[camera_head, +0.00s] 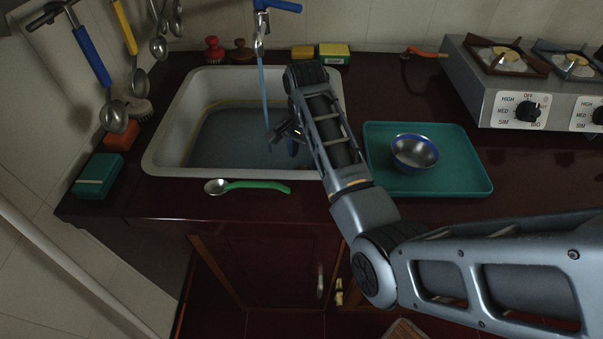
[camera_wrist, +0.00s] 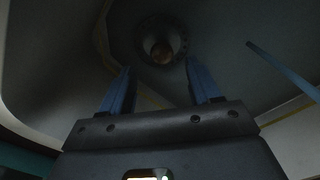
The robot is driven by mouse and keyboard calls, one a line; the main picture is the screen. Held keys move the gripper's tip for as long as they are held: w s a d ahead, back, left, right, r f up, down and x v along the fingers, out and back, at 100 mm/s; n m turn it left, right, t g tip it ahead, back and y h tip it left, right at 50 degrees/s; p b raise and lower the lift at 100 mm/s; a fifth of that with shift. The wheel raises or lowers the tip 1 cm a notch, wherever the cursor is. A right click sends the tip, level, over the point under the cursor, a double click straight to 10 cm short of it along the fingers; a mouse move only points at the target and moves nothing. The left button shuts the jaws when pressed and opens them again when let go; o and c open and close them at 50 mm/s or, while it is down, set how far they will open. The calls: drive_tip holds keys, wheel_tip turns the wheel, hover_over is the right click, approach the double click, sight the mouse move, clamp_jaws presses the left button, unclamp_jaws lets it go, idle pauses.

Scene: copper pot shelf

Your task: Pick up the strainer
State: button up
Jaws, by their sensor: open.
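The strainer (camera_wrist: 162,45) appears as a dark round metal piece with a ring of small holes and a brownish centre. It sits in the floor of the sink (camera_head: 158,150). In the head view it is not distinguishable, with my arm and gripper in the way. My gripper (camera_wrist: 158,82) is open, its two blue fingers apart with nothing between them. The strainer shows beyond the fingertips, roughly centred between them, with a gap. In the head view my gripper (camera_head: 288,135) is inside the sink, partly hidden by my own arm.
A blue stream runs from the tap (camera_head: 259,45) into the sink, beside my gripper. A green-handled spoon (camera_head: 250,186) lies at the sink's front edge. A teal tray (camera_head: 460,178) with a metal bowl (camera_head: 414,153) is to the right. Utensils hang on the left wall.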

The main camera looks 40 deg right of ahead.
drive_tip(key=shift+w+a+f, duration=0.1)
drive_tip(key=shift+a+f, duration=0.05)
drive_tip(key=shift+f, duration=2.9)
clamp_jaws()
